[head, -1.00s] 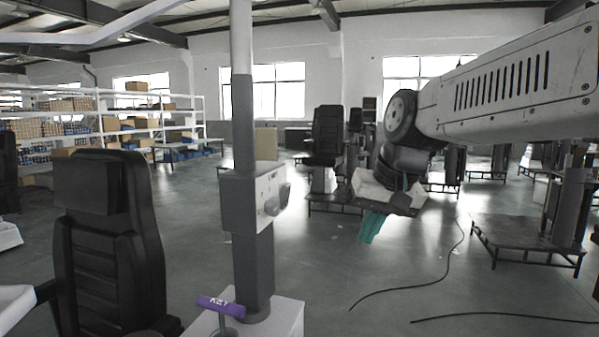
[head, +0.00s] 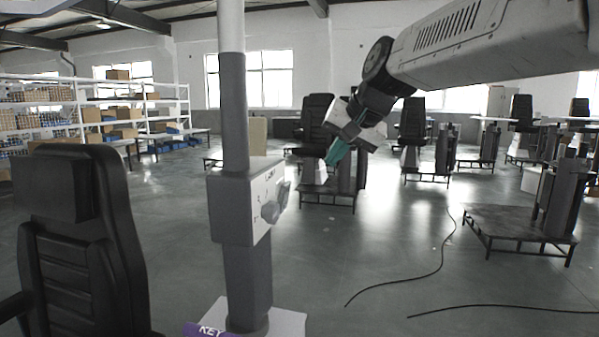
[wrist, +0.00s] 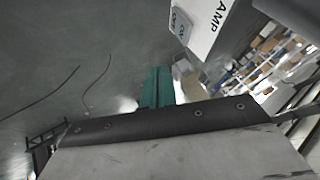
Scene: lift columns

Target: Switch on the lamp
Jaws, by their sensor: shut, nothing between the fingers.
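A switch box (head: 245,205) with a light front face and small lettering is fixed to an upright dark column. A grey protruding switch part (head: 282,193) sticks out of its face. In the wrist view the white box (wrist: 212,30) reads "AMP", the rest of the word being cut off, and the switch part (wrist: 180,25) bears small lettering. My gripper (head: 335,155) is shut and empty, its green fingers to the right of the box and above the switch part in the head view. No lamp is identifiable.
A black chair (head: 80,240) stands left of the column (head: 232,110). A purple bar marked KEY (head: 208,330) is at the bottom edge. Cables (head: 440,250) lie on the floor to the right. Metal stands (head: 510,225) and shelves lie farther off.

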